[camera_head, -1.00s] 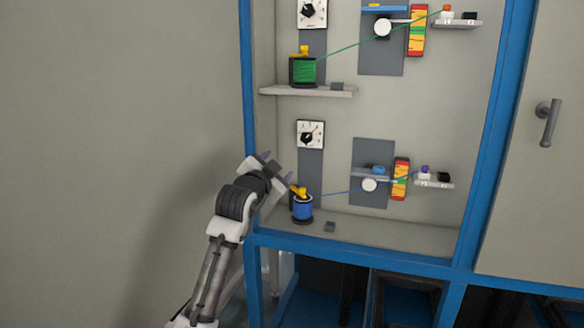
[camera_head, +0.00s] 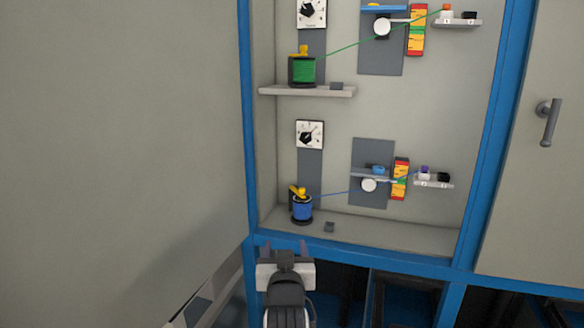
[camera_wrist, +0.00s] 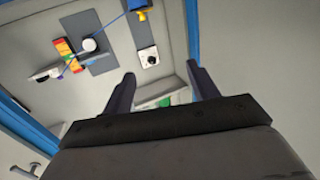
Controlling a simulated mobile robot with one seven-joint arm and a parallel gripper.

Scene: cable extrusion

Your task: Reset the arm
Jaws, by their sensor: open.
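My gripper (camera_head: 284,250) is in the lower middle of the head view, in front of the blue frame's lower bar. Its two dark fingers are apart with nothing between them. They also show apart and empty in the wrist view (camera_wrist: 160,92). My arm comes up from the bottom edge below the gripper. The blue spool (camera_head: 302,207) stands on the lower floor of the cabinet, a little above the gripper in the picture and apart from it.
A blue frame (camera_head: 249,130) edges the open cabinet. A green spool (camera_head: 304,70) stands on the upper shelf (camera_head: 300,91). Dials, grey plates and coloured gauges are on the back wall. A door with a handle (camera_head: 548,122) is at right. The left wall area is clear.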

